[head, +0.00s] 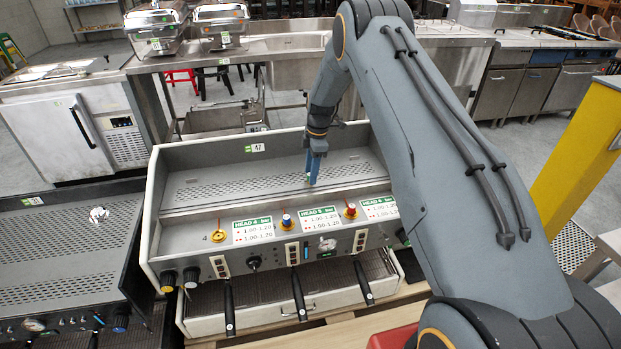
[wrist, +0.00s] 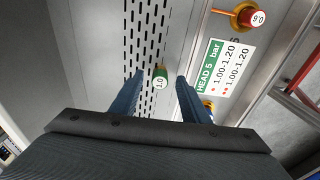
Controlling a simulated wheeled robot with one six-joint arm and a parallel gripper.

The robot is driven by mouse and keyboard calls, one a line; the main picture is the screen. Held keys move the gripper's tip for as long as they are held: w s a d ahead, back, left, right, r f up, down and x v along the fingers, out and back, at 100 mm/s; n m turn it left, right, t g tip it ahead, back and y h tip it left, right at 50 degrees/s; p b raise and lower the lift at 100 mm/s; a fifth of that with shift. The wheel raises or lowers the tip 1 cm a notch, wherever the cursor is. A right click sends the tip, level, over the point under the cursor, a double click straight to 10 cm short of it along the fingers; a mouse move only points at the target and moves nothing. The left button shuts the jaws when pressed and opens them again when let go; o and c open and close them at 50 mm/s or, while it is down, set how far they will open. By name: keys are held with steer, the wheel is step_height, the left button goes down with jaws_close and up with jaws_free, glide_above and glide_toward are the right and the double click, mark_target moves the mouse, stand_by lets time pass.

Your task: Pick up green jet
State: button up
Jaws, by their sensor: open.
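The green jet (wrist: 160,76) is a small green cylinder with a pale end marked 1.0. In the wrist view it shows between my two blue fingertips, with a gap to each. My gripper (wrist: 160,84) is open and points down at the perforated deck. In the head view my gripper (head: 312,180) is over the front part of the machine's top, and only a bit of green (head: 306,178) shows beside the fingers. I cannot tell whether the fingertips are level with the jet.
A blue-topped jet (head: 287,220) and a red-topped jet (head: 351,210) sit on brass seats along the front strip, near printed HEAD cards (head: 252,231). An empty-looking brass seat (head: 218,236) is at left. The machine's raised side walls (head: 150,215) border the deck.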

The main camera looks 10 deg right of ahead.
steer(key=shift+f, duration=0.2)
jaws_close()
steer(key=shift+r, duration=0.1)
